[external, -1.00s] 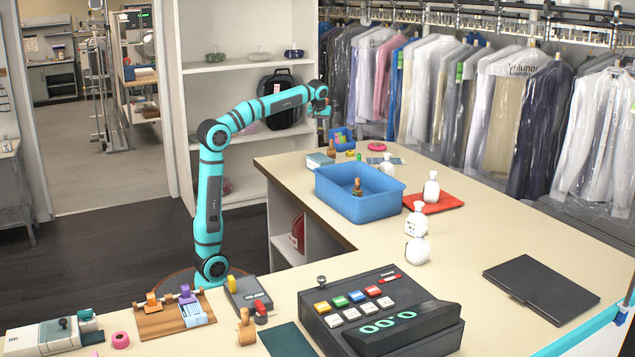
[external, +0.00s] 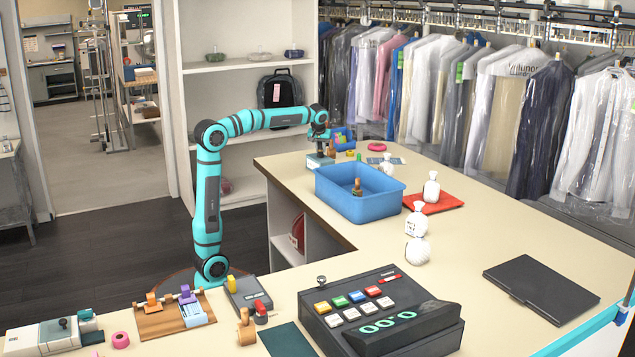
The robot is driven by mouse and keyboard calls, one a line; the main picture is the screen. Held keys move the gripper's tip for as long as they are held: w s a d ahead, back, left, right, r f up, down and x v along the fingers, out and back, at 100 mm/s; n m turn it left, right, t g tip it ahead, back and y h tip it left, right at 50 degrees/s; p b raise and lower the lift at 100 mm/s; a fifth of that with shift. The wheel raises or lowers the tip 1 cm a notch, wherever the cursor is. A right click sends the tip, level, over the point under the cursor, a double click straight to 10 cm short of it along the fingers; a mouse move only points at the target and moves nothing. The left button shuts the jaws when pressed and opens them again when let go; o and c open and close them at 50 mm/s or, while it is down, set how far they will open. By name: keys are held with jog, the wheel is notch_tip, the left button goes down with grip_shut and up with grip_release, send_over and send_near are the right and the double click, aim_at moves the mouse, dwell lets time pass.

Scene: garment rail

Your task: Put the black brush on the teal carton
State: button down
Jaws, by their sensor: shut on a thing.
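The teal carton (external: 318,161) is a small pale blue-green box on the far left part of the counter, behind the blue bin. My gripper (external: 319,145) points down just above it. It is shut on a small dark thing that I take for the black brush (external: 319,151). The brush is mostly hidden by the fingers. I cannot tell whether it touches the carton's top.
A wooden-handled item (external: 331,149) stands close right of the carton. The blue bin (external: 345,204), with a wooden-handled item (external: 357,188) in it, is just in front. A small blue holder (external: 343,137) and pink ring (external: 376,147) lie behind.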

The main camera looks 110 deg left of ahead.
jog(key=shift+f, duration=0.35)
jog(key=c, duration=1.2)
grip_release()
jog(key=shift+c, duration=0.2)
jog(key=shift+r, duration=0.1)
jog(key=v, duration=1.2)
jog(key=shift+r, duration=0.1)
